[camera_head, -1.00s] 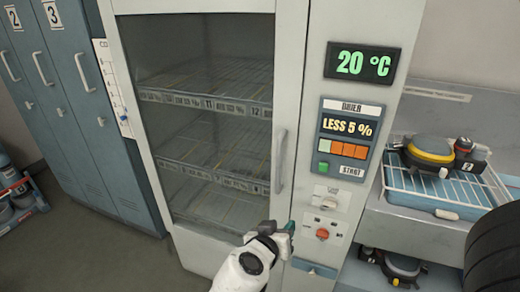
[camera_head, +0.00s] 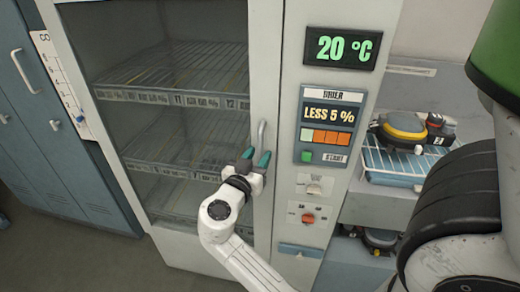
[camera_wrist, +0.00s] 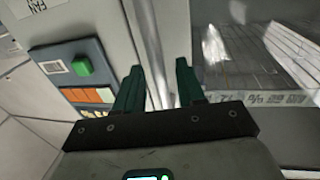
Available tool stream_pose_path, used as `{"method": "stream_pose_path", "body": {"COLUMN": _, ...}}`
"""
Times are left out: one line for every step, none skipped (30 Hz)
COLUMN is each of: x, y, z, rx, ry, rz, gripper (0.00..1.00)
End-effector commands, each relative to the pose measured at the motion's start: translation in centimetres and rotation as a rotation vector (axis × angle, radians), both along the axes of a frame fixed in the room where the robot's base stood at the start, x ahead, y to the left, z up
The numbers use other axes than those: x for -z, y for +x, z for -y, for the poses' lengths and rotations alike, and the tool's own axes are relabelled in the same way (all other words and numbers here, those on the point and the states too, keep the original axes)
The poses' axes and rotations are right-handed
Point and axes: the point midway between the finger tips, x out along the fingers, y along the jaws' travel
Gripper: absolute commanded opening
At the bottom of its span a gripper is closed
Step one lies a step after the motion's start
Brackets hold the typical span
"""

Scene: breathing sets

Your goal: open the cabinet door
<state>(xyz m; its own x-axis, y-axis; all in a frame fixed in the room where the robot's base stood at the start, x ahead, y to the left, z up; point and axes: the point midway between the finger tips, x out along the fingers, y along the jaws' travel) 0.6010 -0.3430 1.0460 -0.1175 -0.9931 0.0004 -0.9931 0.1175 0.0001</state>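The cabinet door (camera_head: 264,70) is a pale frame around a dark glass pane, and it looks closed. Its vertical grey handle (camera_head: 262,136) is on the right side of the frame. My gripper (camera_head: 256,156) is at the lower part of the handle, with its green fingers apart. In the wrist view, the handle bar (camera_wrist: 151,45) runs up between the lines of the two open fingers (camera_wrist: 158,78). I cannot tell whether either finger touches it. Empty wire shelves show behind the glass.
A control panel (camera_head: 329,125) with a 20 °C display (camera_head: 343,47) stands right of the door. A wire rack (camera_head: 375,160) with a yellow-topped device is farther right. Blue lockers (camera_head: 35,130) stand at the left. The floor (camera_head: 90,260) in front is clear.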

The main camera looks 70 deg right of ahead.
Motion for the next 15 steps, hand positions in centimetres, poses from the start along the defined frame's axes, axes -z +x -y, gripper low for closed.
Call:
{"method": "stream_pose_path", "body": {"x": -0.2, "y": -0.1, "z": 0.7, "rx": 0.004, "ry": 0.0, "rz": 0.001, "gripper": 0.39}}
{"method": "stream_pose_path", "body": {"x": -0.2, "y": -0.2, "z": 0.9, "rx": 0.003, "ry": 0.0, "rz": 0.001, "gripper": 0.39}}
{"method": "stream_pose_path", "body": {"x": -0.1, "y": -0.2, "z": 1.2, "rx": 0.002, "ry": 0.0, "rz": 0.0, "gripper": 0.39}}
{"method": "stream_pose_path", "body": {"x": -0.1, "y": -0.2, "z": 1.4, "rx": 0.001, "ry": 0.0, "rz": 0.0, "gripper": 0.39}}
{"method": "stream_pose_path", "body": {"x": -0.1, "y": -0.2, "z": 1.6, "rx": 0.001, "ry": 0.001, "rz": 0.0, "gripper": 0.39}}
{"method": "stream_pose_path", "body": {"x": 0.0, "y": -0.2, "z": 1.8, "rx": 0.001, "ry": 0.0, "rz": 0.0, "gripper": 0.39}}
{"method": "stream_pose_path", "body": {"x": 0.0, "y": -0.2, "z": 1.8, "rx": 0.001, "ry": 0.0, "rz": 0.0, "gripper": 0.39}}
{"method": "stream_pose_path", "body": {"x": 0.0, "y": -0.2, "z": 1.9, "rx": 0.0, "ry": 0.0, "rz": 0.0, "gripper": 0.39}}
{"method": "stream_pose_path", "body": {"x": 0.0, "y": -0.3, "z": 2.0, "rx": 0.0, "ry": 0.0, "rz": 0.0, "gripper": 0.39}}
{"method": "stream_pose_path", "body": {"x": 0.0, "y": -0.3, "z": 2.0, "rx": 0.0, "ry": 0.0, "rz": 0.0, "gripper": 0.39}}
{"method": "stream_pose_path", "body": {"x": 0.0, "y": -0.3, "z": 2.0, "rx": 0.0, "ry": 0.0, "rz": 0.0, "gripper": 0.39}}
{"method": "stream_pose_path", "body": {"x": 0.0, "y": -0.3, "z": 2.0, "rx": 0.0, "ry": 0.0, "rz": 0.0, "gripper": 0.39}}
{"method": "stream_pose_path", "body": {"x": 0.0, "y": -0.3, "z": 2.0, "rx": 0.0, "ry": 0.0, "rz": 0.0, "gripper": 0.39}}
{"method": "stream_pose_path", "body": {"x": 0.0, "y": -0.3, "z": 2.0, "rx": 0.0, "ry": 0.0, "rz": 0.0, "gripper": 0.39}}
{"method": "stream_pose_path", "body": {"x": 0.0, "y": -0.3, "z": 2.0, "rx": 0.0, "ry": 0.0, "rz": 0.0, "gripper": 0.39}}
